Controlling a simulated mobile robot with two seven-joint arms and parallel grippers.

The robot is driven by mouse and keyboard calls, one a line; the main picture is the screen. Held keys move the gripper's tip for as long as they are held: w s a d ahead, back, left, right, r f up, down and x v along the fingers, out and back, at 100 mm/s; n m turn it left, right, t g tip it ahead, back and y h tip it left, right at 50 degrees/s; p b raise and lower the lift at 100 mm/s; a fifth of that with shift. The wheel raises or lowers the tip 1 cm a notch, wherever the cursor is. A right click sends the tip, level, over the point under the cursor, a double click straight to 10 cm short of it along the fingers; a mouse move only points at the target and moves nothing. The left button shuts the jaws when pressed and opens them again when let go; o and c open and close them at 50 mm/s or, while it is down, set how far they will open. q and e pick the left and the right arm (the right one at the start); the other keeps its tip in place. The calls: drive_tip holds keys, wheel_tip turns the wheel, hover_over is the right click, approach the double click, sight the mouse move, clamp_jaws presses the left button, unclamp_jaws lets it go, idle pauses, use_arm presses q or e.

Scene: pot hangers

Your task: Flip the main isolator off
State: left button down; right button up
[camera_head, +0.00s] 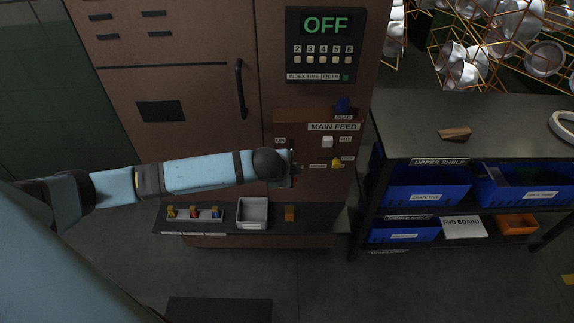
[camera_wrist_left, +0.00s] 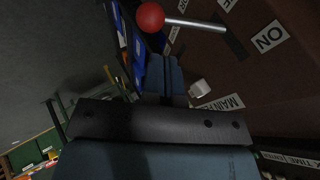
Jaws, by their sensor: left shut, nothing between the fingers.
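The main isolator shows in the left wrist view as a metal lever (camera_wrist_left: 195,23) with a red ball knob (camera_wrist_left: 150,17). The lever sticks out from the brown cabinet, near a white ON label (camera_wrist_left: 268,37). In the head view my left wrist hides most of the lever, below the ON label (camera_head: 280,140) and left of the MAIN FEED label (camera_head: 333,127). My left gripper (camera_wrist_left: 164,60) is shut and empty, its fingers beside the lever with a gap visible in the picture; contact cannot be told. My right gripper is not in view.
The cabinet has a display (camera_head: 325,25) reading OFF above a row of buttons. A white switch (camera_head: 327,142) and a yellow knob (camera_head: 336,163) sit right of my wrist. A ledge with a grey tray (camera_head: 252,227) lies below. A shelf rack (camera_head: 480,108) stands right.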

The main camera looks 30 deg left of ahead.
use_arm(q)
drive_tip(key=shift+t+y, duration=0.3)
drive_tip(key=shift+t, duration=0.2)
drive_tip(key=f, duration=0.4)
drive_tip(key=shift+w+a+f, duration=0.15)
drive_tip(key=shift+w+f, duration=0.05)
drive_tip(key=shift+f, duration=0.15)
drive_tip(key=shift+f, duration=0.1)
